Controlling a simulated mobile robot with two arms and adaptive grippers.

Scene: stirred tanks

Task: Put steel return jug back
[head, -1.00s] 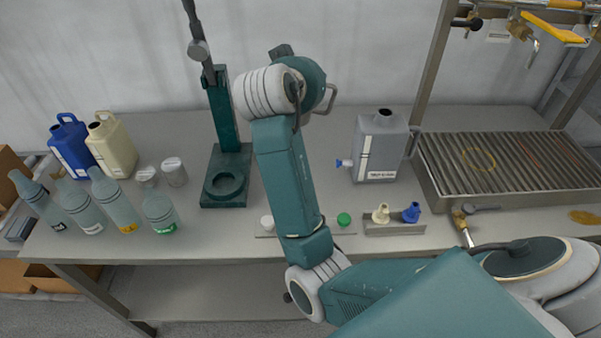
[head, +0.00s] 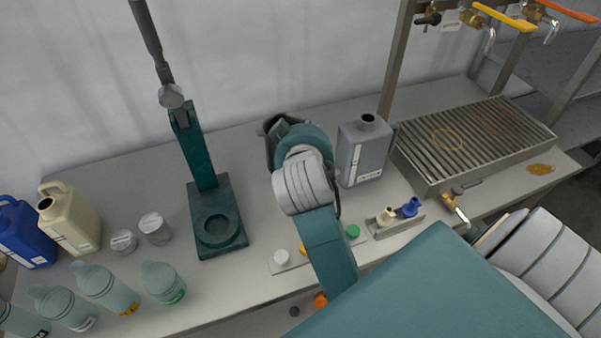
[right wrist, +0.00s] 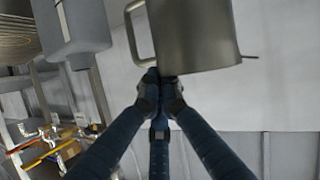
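The steel return jug (right wrist: 195,35) fills the top of the right wrist view, with its loop handle (right wrist: 132,35) on the left side. In the head view only a dark part of the jug (head: 270,145) shows behind my right wrist, left of the grey jerrycan. My right gripper (right wrist: 161,88) has its fingers close together at the lower end of the handle, and it looks shut on the jug. In the head view my right arm hides the fingers. My left gripper is not in view.
The grey jerrycan (head: 362,155) stands close right of the jug. A slatted steel drain tray (head: 480,140) lies further right, under taps. A green stand (head: 217,225) is on the left, with bottles and a cream canister (head: 70,225) beyond. Small caps lie in front.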

